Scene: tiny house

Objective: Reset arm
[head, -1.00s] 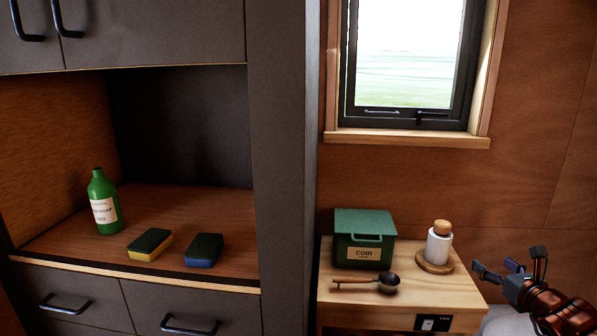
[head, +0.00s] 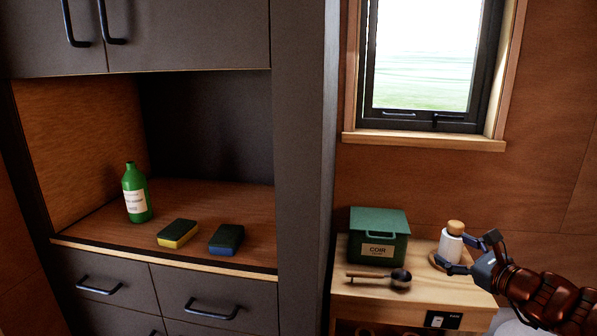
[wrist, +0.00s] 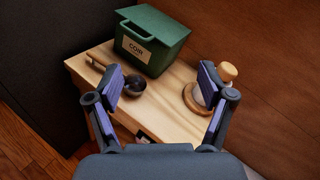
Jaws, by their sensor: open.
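My gripper (head: 474,256) is at the right of the head view, in front of the small wooden table's right side. Its fingers are spread apart with nothing between them. In the wrist view my gripper (wrist: 165,95) also shows open, with the table top below and beyond it. A white bottle with a cork-coloured cap (head: 451,243) stands on a round wooden coaster, partly hidden behind the fingers in both views. My arm reaches in from the lower right of the head view.
A green COIR box (head: 378,237) and a dark scoop (head: 399,278) are on the wooden table (head: 415,295). Left of a tall dark panel, a green bottle (head: 135,195), a yellow sponge (head: 178,234) and a blue sponge (head: 226,240) stand on a counter. A window is above the table.

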